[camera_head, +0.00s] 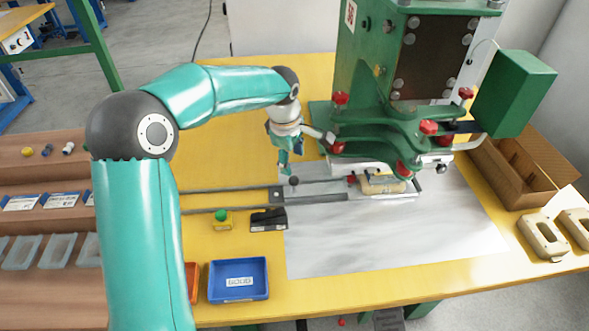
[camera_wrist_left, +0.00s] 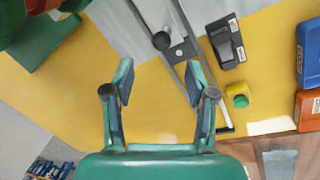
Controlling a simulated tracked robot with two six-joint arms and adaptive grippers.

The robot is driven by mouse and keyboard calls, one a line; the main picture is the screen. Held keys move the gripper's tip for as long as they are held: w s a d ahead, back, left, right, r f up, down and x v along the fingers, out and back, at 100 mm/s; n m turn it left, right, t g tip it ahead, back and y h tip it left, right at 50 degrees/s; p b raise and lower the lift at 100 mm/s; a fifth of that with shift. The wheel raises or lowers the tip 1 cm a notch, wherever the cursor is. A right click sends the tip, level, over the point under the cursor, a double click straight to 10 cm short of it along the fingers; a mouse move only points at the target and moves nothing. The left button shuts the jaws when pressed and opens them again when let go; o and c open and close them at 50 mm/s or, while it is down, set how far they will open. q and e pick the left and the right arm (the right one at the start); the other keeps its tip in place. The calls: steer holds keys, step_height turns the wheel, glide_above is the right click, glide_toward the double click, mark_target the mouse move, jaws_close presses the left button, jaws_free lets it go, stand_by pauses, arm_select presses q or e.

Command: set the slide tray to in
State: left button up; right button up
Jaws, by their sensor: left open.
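The slide tray (camera_head: 407,192) sits at the right end of its rails (camera_head: 230,188), at the foot of the green press (camera_head: 372,120), with a beige part (camera_head: 383,185) on it. A dark ball knob (camera_head: 294,181) stands near the middle of the rails. It also shows in the left wrist view (camera_wrist_left: 162,41), beyond the fingertips. My left gripper (camera_head: 285,163) is above and just behind the knob. In the left wrist view its two fingers (camera_wrist_left: 158,85) are spread with nothing between them. My right gripper is not in view.
A black switch box (camera_head: 268,219) and a yellow box with a green button (camera_head: 221,218) stand in front of the rails. A blue bin (camera_head: 238,280) is at the front. A cardboard box (camera_head: 525,165) and beige parts (camera_head: 543,237) lie at the right. The grey sheet's front is clear.

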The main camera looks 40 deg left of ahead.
arm_select(q)
steer(key=shift+s+r, duration=0.25)
steer(key=shift+r, duration=1.05)
